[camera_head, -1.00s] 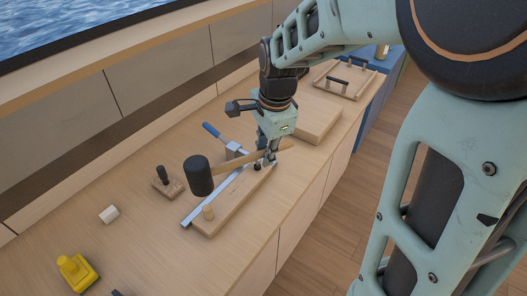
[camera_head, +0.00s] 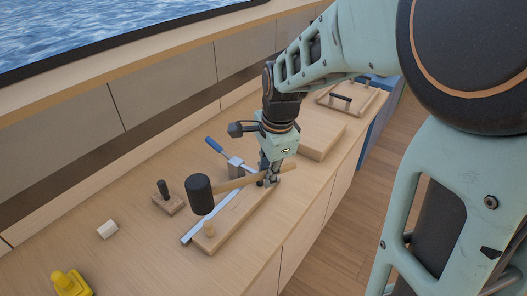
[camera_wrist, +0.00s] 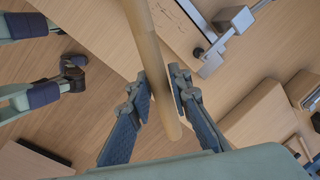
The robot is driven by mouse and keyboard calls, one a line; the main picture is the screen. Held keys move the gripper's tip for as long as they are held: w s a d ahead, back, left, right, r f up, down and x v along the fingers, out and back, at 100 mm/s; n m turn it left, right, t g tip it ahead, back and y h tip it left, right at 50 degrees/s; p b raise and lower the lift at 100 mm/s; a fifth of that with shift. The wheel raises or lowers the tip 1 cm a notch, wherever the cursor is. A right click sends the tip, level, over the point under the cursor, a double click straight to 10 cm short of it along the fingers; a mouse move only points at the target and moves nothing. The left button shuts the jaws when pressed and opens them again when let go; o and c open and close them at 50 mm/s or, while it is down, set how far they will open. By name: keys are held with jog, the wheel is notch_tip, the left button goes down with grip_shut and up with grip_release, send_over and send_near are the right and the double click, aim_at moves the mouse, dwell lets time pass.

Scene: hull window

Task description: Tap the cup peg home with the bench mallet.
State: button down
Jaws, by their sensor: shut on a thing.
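The bench mallet has a black cylindrical head (camera_head: 199,194) and a pale wooden handle (camera_head: 232,184). My gripper (camera_head: 268,181) is shut on the handle, near the end away from the head. In the wrist view the handle (camera_wrist: 152,60) passes between both fingers (camera_wrist: 160,88). The cup peg (camera_head: 209,228), a short wooden cylinder, stands upright at the near end of a wooden board (camera_head: 232,220). The mallet head shows just above and slightly left of the peg in the head view. I cannot tell the exact gap between them. The peg is not identifiable in the wrist view.
A metal rail with a blue-handled clamp (camera_head: 214,145) lies along the board. A small block with a black knob (camera_head: 168,200), a white block (camera_head: 107,229) and a yellow object (camera_head: 70,284) lie to the left. A wooden slab (camera_head: 318,135) and a handled tray (camera_head: 345,100) are behind.

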jog(key=shift+f+b, duration=1.85)
jog(key=shift+f, duration=0.7)
notch_tip(320, 180, up, 6)
jog(key=p, duration=0.4)
jog(key=shift+f, duration=0.2)
notch_tip(320, 180, down, 7)
jog(key=r+p, duration=0.2)
jog(key=r, duration=0.1)
jog(key=r+p, duration=0.2)
jog(key=shift+s+r, duration=0.2)
jog(key=shift+s, duration=0.1)
jog(key=shift+f, duration=0.1)
